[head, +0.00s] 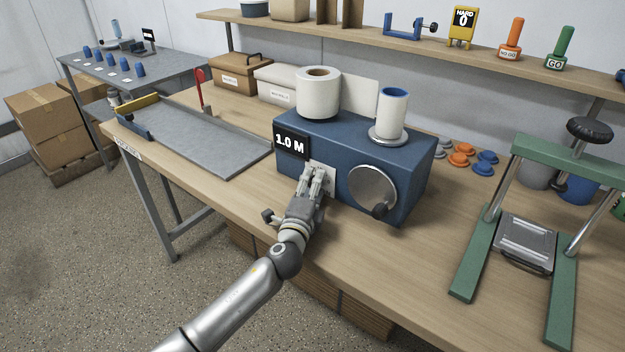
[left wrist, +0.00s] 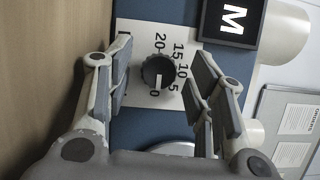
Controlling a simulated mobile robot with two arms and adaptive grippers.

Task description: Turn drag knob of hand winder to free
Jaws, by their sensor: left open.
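The blue hand winder (head: 346,150) stands on the wooden bench, with a 1.0 M display on its front. In the left wrist view its drag knob (left wrist: 158,70) is a dark round knob on a white dial plate (left wrist: 135,35) with the numbers 20, 15, 10, 5 and 0. A white mark on the knob points toward the 0. My left gripper (head: 317,176) is open at the front of the winder, below the display. In the left wrist view its fingers lie on both sides of the knob, visibly apart from it. In the head view the gripper hides the knob.
A silver disc with a dark crank handle (head: 373,190) is right of my gripper. A grey tray (head: 200,138) lies left and a green press (head: 540,150) stands right.

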